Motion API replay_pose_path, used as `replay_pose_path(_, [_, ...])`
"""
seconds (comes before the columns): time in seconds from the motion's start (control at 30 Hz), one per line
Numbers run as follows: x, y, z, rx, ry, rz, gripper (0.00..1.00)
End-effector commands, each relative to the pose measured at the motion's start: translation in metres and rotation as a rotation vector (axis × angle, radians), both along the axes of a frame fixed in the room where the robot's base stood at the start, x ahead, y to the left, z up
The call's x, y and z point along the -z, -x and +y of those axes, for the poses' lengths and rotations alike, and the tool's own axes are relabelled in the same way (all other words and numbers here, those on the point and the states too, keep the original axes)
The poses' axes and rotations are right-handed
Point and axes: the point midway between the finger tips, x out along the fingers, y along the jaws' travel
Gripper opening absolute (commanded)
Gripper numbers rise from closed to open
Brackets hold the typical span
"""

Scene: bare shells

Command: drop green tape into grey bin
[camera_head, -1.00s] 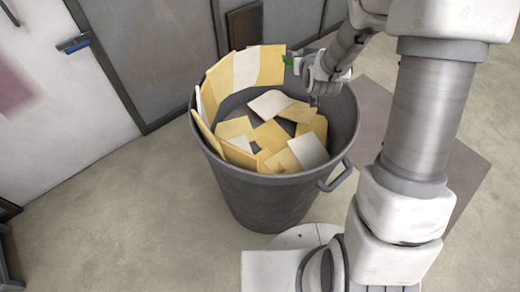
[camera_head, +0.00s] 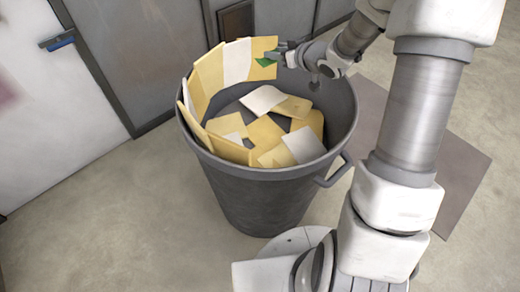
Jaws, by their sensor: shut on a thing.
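The grey bin (camera_head: 262,194) stands upright on the floor in the middle of the view, open at the top. My gripper (camera_head: 274,54) is over the back part of the bin's opening, by the upright sheets at its rear rim. It is shut on the green tape (camera_head: 265,61), a small green piece at the fingertips in front of a yellow sheet. The fingers are small here and partly hide the tape.
Several yellow and white sheets (camera_head: 265,131) lie in the bin and stand along its back left wall. A side handle (camera_head: 334,172) sticks out at the bin's right. A door (camera_head: 60,100) is at the left; open floor (camera_head: 90,220) lies at the front left.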

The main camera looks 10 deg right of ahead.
Motion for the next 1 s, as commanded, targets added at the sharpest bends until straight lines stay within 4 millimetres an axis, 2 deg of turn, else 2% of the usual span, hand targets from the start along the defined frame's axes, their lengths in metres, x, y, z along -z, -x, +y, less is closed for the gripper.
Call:
replay_pose_path(0.03, [0.007, 0.0, -0.002, -0.016, 0.0, -0.001, 0.0])
replay_pose_path(0.37, [0.018, 0.002, -0.005, -0.052, 0.001, -0.002, 0.0])
replay_pose_path(0.8, [0.062, 0.003, -0.005, -0.051, 0.0, -0.002, 0.0])
replay_pose_path(1.0, [0.071, 0.002, -0.005, -0.051, 0.001, -0.003, 0.0])
